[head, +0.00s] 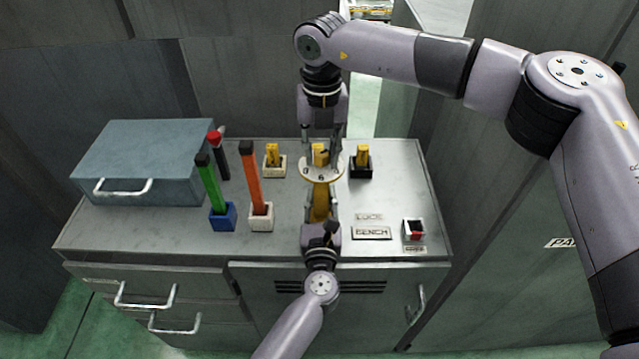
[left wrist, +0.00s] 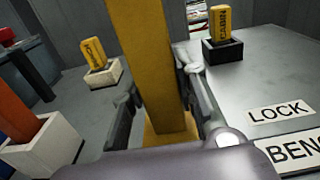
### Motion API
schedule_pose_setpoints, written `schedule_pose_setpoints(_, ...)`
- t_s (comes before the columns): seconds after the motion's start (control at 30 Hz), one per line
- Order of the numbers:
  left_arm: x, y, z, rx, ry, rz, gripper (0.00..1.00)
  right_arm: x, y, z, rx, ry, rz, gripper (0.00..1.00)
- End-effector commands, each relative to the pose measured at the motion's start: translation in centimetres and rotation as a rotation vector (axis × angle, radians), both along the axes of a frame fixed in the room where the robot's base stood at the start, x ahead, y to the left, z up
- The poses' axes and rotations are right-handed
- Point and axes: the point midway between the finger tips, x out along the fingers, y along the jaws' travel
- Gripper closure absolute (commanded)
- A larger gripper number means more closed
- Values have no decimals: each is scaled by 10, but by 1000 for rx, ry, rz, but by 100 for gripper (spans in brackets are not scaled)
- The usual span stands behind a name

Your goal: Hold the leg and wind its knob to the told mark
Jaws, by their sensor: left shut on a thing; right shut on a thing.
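The yellow leg (head: 320,203) stands upright on the bench, with a pale round dial (head: 310,174) near its top. Small dark figures show on the dial, too small to read surely. A yellow knob (head: 320,153) sits above the dial. My left gripper (head: 321,226) is shut on the leg from the front, below the dial. In the left wrist view the leg (left wrist: 145,65) rises between the fingers of my left gripper (left wrist: 165,112). My right gripper (head: 320,148) comes down from above and is shut on the knob, partly hiding it.
Yellow blocks stand in a white holder (head: 274,170) and a black holder (head: 361,171) on either side. Green (head: 208,188) and orange (head: 252,180) bars stand at left, beside a grey-blue box (head: 140,160). LOCK (head: 369,217) and BENCH (head: 372,233) plates lie right of the leg.

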Motion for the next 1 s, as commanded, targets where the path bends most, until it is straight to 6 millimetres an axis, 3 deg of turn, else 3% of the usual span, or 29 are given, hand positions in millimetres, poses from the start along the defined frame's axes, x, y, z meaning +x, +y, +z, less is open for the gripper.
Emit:
schedule_pose_setpoints(0.3,-1,-1,0,0,-1,-1,100,0,-2,-4,-4,1,-416,91)
schedule_pose_setpoints(0.57,-1,-1,0,0,-1,-1,100,0,-2,-4,-4,2,-445,91)
schedule_pose_setpoints(0.6,-1,-1,0,0,-1,-1,100,0,-2,-4,-4,2,-445,70)
schedule_pose_setpoints(0.83,0,-1,0,0,-1,-1,100,0,-1,-3,-3,1,-442,55)
schedule_pose_setpoints(1.0,0,-1,0,0,-1,-1,100,0,-1,-2,-2,1,-441,55)
